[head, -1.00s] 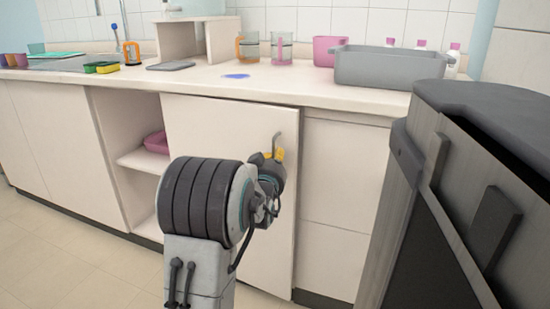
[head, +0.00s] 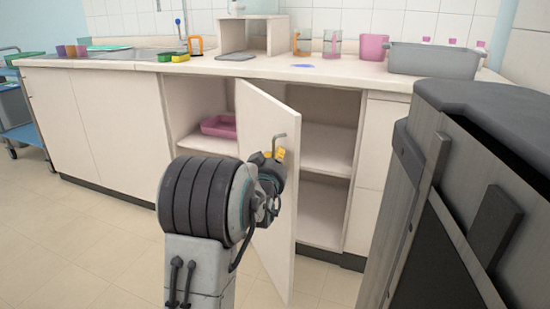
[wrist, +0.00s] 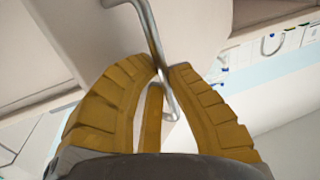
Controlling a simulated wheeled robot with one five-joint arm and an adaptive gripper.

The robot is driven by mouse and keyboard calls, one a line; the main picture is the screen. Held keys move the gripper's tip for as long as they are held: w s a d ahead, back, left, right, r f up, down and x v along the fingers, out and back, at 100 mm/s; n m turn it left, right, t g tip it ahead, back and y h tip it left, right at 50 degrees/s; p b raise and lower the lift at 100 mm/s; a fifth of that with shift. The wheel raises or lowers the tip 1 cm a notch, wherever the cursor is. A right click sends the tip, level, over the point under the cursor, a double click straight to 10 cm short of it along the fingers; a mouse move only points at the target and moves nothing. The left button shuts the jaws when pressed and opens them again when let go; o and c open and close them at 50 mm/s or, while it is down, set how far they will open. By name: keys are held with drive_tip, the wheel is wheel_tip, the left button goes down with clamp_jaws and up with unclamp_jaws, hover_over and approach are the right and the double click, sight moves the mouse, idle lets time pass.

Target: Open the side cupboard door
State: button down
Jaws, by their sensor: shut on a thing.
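The side cupboard door (head: 268,126) is a pale panel under the counter. It stands swung well out from the cupboard front, and the shelves (head: 328,136) behind it show to its right. A grey metal bar handle (head: 280,137) is near the door's free edge. My gripper (head: 275,155) is at the handle, with its yellow fingers partly hidden by my arm in the head view. In the wrist view the yellow fingers (wrist: 164,78) are shut around the handle (wrist: 152,30).
A pink tub (head: 219,127) sits on the open shelf left of the door. The counter (head: 210,68) above holds a grey basin (head: 434,60), jugs and a small shelf unit. A blue trolley (head: 22,115) stands at far left. Bare floor (head: 90,215) lies at lower left.

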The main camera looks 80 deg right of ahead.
drive_tip(key=shift+w+a+f, duration=0.15)
drive_tip(key=shift+w+a, duration=0.1)
drive_tip(key=shift+w, duration=0.05)
drive_tip(key=c, duration=1.2)
unclamp_jaws()
drive_tip(key=a, duration=1.2)
drive_tip(key=shift+w, duration=0.3)
